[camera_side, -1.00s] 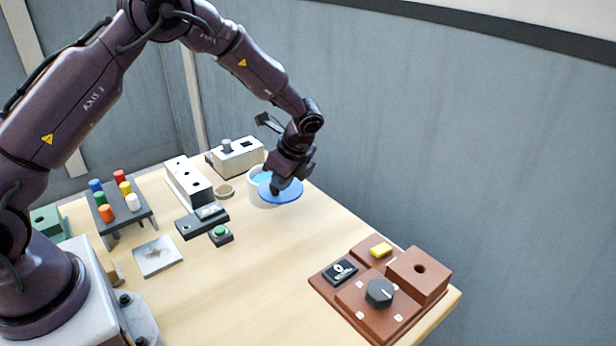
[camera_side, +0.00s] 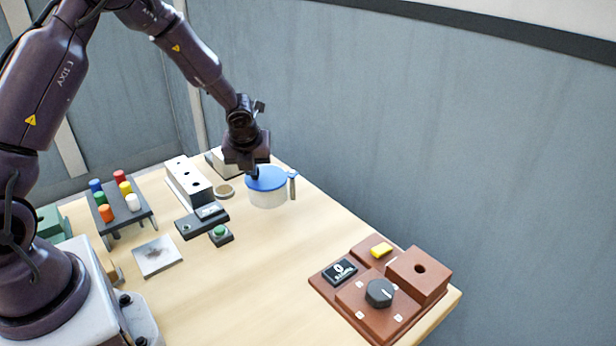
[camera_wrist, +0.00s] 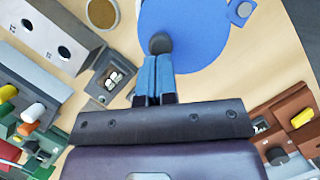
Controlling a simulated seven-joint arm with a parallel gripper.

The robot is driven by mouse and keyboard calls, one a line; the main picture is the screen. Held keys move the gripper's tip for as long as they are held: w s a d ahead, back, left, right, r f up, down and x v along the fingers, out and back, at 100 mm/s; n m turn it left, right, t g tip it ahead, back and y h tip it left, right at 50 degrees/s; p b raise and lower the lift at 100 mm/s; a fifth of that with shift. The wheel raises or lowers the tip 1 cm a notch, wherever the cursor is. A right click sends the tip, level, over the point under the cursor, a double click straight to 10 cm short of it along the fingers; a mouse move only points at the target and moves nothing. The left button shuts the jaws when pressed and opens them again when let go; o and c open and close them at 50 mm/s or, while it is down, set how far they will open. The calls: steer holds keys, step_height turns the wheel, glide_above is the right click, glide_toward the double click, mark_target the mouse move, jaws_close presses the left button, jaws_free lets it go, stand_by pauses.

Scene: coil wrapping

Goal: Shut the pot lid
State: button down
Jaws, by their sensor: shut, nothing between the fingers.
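The white pot (camera_side: 268,197) stands near the far edge of the table with a grey handle on its right side. Its blue lid (camera_side: 268,178) lies flat across the top of the pot and covers the opening. In the wrist view the lid (camera_wrist: 200,30) is a large blue disc, with a dark round knob at its near edge. My gripper (camera_side: 255,176) is at the left edge of the lid, fingers pointing down. In the wrist view its closed blue fingers (camera_wrist: 155,75) reach to the dark knob; I cannot tell whether they touch it.
A white block with holes (camera_side: 188,182), a small round wooden disc (camera_side: 224,191) and a green button box (camera_side: 220,235) stand left of the pot. A rack of coloured pegs (camera_side: 120,205) is further left. A brown control panel (camera_side: 380,290) is at front right. The table's middle is clear.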

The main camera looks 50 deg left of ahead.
steer(key=shift+w+a+m+t+h, duration=0.25)
steer(key=shift+a+m+t+h, duration=0.05)
steer(key=shift+a+m, duration=0.6)
steer(key=shift+w+a, duration=0.15)
steer(key=shift+a, duration=0.2)
